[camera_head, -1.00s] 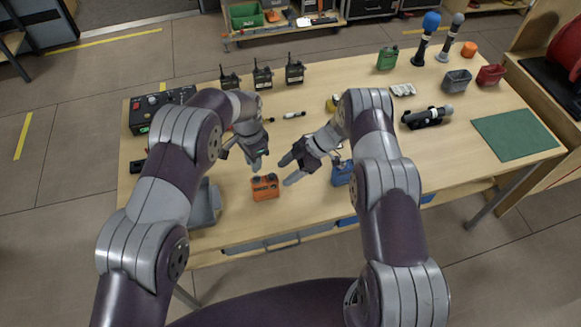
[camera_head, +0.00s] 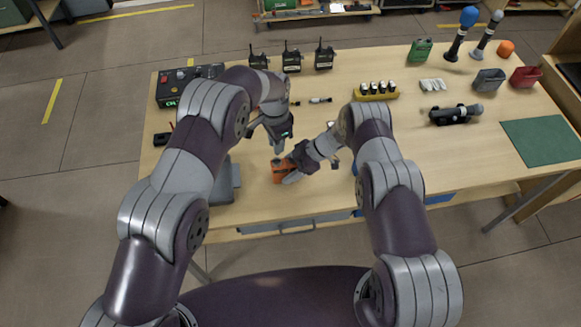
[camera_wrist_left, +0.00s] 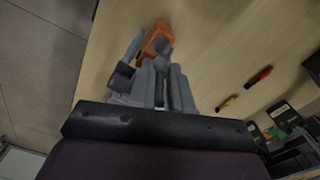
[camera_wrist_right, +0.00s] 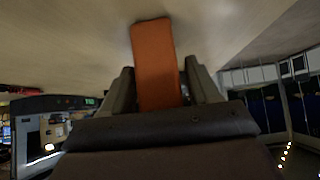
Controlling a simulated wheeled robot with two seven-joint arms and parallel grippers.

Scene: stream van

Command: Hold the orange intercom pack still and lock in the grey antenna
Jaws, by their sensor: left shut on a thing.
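The orange intercom pack (camera_head: 280,173) stands on the table near its front edge. In the right wrist view the pack (camera_wrist_right: 155,60) lies between the fingers of my right gripper (camera_wrist_right: 160,88), which look open around it with narrow gaps. In the head view my right gripper (camera_head: 292,172) is at the pack's right side. My left gripper (camera_head: 281,143) is just above and behind the pack. In the left wrist view the left gripper (camera_wrist_left: 158,75) is shut on a slim grey piece, apparently the grey antenna (camera_wrist_left: 163,46); the pack (camera_wrist_left: 153,40) is just beyond. I cannot tell whether antenna and pack touch.
A grey stand (camera_head: 226,183) is close left of the pack. Several black radios (camera_head: 291,56) and a control box (camera_head: 185,82) stand behind. A yellow battery rack (camera_head: 377,95), a black clamp device (camera_head: 455,114) and a green mat (camera_head: 541,140) are to the right. Some front-middle table is clear.

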